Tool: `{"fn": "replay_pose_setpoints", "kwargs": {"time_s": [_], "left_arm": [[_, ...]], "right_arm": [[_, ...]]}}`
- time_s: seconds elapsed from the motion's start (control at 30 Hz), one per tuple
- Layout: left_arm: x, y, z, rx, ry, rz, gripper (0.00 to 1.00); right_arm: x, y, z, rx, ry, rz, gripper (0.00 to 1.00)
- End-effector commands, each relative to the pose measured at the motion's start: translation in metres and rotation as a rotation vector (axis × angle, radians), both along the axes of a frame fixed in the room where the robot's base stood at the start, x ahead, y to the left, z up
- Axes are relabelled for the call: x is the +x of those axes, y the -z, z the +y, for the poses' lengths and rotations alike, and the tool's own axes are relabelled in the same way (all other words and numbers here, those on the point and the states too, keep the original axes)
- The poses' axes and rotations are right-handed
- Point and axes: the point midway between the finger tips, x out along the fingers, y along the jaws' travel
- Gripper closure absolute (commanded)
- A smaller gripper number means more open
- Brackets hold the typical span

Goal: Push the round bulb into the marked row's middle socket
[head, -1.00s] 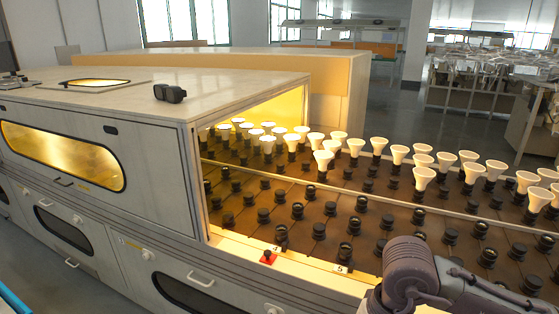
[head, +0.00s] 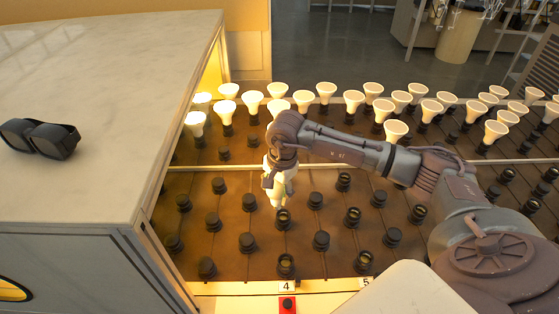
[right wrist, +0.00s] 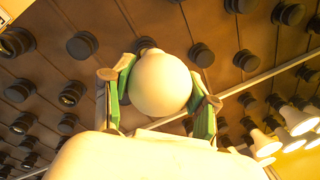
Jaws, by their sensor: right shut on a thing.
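My right gripper (head: 277,188) comes down over the brown socket bed in the head view. In the right wrist view its green-padded fingers (right wrist: 163,88) are shut around the round white bulb (right wrist: 162,83). In the head view the bulb is hard to tell apart from the pale gripper. The number 4 card (head: 287,286) has a red marker (head: 288,305) beside it on the front rail. The open socket at the middle of that row (head: 283,219) is just below the gripper tip; I cannot tell whether bulb and socket touch. A nearer open socket (head: 285,265) is empty. My left gripper is out of view.
Several lit reflector bulbs (head: 354,99) stand in rows behind a metal rail (head: 210,167). Black-capped sockets (head: 247,242) surround the gripper. The oven housing (head: 100,120) walls off the left, with dark goggles (head: 40,137) on top. A number 5 card (head: 366,283) is to the right.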

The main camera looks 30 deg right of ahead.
Motion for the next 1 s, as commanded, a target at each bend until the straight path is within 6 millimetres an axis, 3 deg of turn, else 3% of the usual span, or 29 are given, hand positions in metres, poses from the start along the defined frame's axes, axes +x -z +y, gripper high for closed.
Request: {"fn": "replay_pose_setpoints", "kwargs": {"time_s": [0.03, 0.2, 0.7, 1.0], "left_arm": [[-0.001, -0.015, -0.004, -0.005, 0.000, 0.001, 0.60], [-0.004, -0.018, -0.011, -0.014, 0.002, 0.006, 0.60], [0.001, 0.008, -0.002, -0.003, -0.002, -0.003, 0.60], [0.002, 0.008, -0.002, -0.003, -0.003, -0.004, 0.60]], "right_arm": [[0.005, -0.008, -0.010, -0.005, 0.074, 0.001, 0.74], [0.013, -0.001, -0.026, -0.012, 0.199, -0.007, 0.74], [0.013, 0.043, -0.026, -0.012, 0.201, -0.008, 0.74], [0.013, 0.046, -0.026, -0.012, 0.200, -0.009, 0.74]]}}
